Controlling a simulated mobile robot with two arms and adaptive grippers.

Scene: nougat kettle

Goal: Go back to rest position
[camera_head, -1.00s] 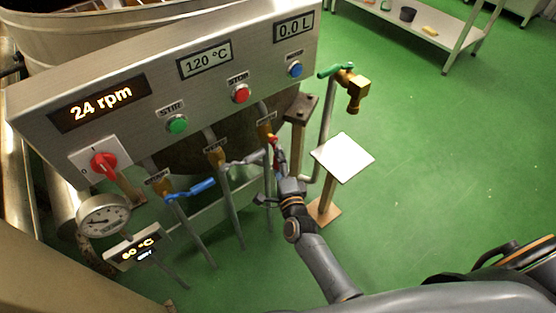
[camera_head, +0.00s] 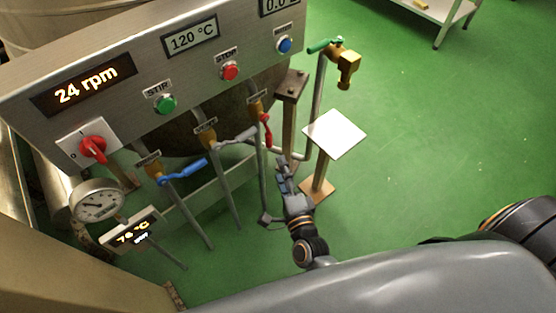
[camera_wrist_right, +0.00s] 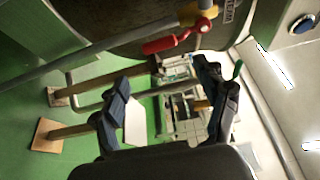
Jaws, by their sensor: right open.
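My right gripper (camera_head: 275,190) is below and apart from the red valve handle (camera_head: 267,132), in front of the kettle's panel. In the right wrist view its two fingers (camera_wrist_right: 167,100) are spread wide with nothing between them. The red handle also shows in the right wrist view (camera_wrist_right: 160,45), beyond the fingers and not touched. It hangs downward in the head view. A blue handle (camera_head: 183,170) and a grey handle (camera_head: 236,138) sit on pipes to its left. My left gripper is not in view.
The control panel (camera_head: 125,120) reads 24 rpm and 120 °C. A white plate on a post (camera_head: 335,134) stands close right of my right gripper. A brass tap (camera_head: 347,68) with a green handle is behind it. Green floor (camera_head: 440,130) is clear to the right.

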